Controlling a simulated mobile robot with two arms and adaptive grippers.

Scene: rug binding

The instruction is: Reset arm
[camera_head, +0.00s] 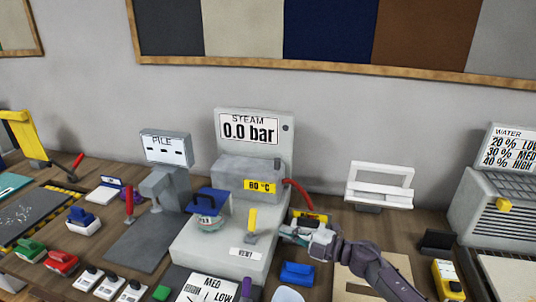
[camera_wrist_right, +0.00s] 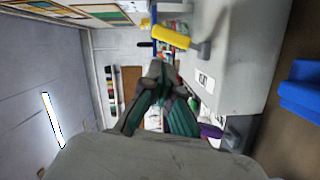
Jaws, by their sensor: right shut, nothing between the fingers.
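My right gripper (camera_head: 286,231) is shut and empty. It is just right of the yellow-handled lever (camera_head: 252,220) on the steam unit's base, with a small gap between them in the picture. In the right wrist view its fingers (camera_wrist_right: 162,88) are together, with nothing between them. The yellow handle (camera_wrist_right: 171,37) shows there above the fingertips, in front of the light grey unit wall (camera_wrist_right: 245,55). My right arm comes in from the lower right. My left arm and gripper are not in view.
A blue block (camera_head: 297,273) lies below my gripper. A white rack (camera_head: 380,185) and the water unit (camera_head: 503,190) stand to the right. Many tools fill the left of the bench.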

